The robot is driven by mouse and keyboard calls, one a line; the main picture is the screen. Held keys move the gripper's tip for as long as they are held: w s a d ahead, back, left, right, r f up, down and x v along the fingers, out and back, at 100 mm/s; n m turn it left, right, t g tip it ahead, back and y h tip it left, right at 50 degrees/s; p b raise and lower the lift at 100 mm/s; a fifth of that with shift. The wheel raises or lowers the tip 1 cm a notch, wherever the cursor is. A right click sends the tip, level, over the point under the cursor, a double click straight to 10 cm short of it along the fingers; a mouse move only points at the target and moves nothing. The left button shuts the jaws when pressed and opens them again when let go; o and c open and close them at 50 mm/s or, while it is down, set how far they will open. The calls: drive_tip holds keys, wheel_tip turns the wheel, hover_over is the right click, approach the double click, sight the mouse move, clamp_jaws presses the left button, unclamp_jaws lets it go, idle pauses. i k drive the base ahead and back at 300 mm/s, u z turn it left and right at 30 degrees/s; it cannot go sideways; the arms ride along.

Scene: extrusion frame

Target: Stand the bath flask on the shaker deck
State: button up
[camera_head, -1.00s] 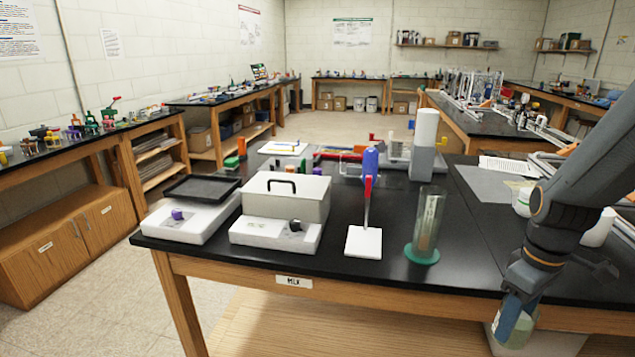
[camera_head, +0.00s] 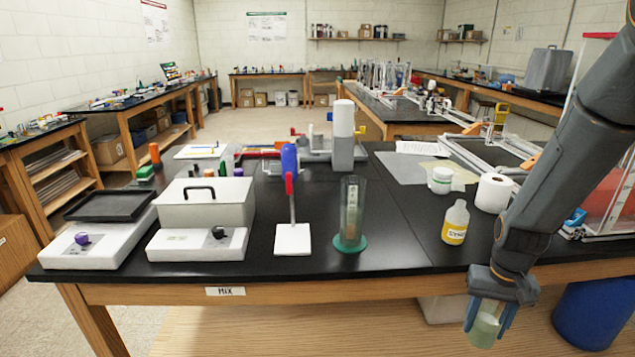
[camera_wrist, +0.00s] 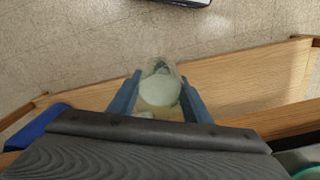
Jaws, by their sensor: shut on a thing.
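My gripper (camera_head: 487,322) is shut on a clear flask (camera_head: 484,330) with pale greenish contents, low in front of the bench's front edge at the lower right. In the wrist view the flask (camera_wrist: 158,92) sits between the two blue fingers, seen from above. The shaker (camera_head: 97,236) is at the left end of the bench, a white box with a dark flat deck (camera_head: 111,205) and a purple knob. The deck looks empty. A lidded bath (camera_head: 205,205) with a black handle stands just right of the shaker.
A stand with a white base (camera_head: 292,239), a glass cylinder on a green foot (camera_head: 350,243) and a yellow-labelled bottle (camera_head: 455,223) stand along the front of the black bench (camera_head: 392,255). A paper roll (camera_head: 493,193) and a blue drum (camera_head: 590,314) are at the right.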

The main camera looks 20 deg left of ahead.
sight(112, 205)
drive_tip(key=z, duration=2.1)
drive_tip(key=k, duration=2.7)
drive_tip(key=u, duration=2.85)
drive_tip(key=i, duration=0.3)
drive_tip(key=z, duration=0.05)
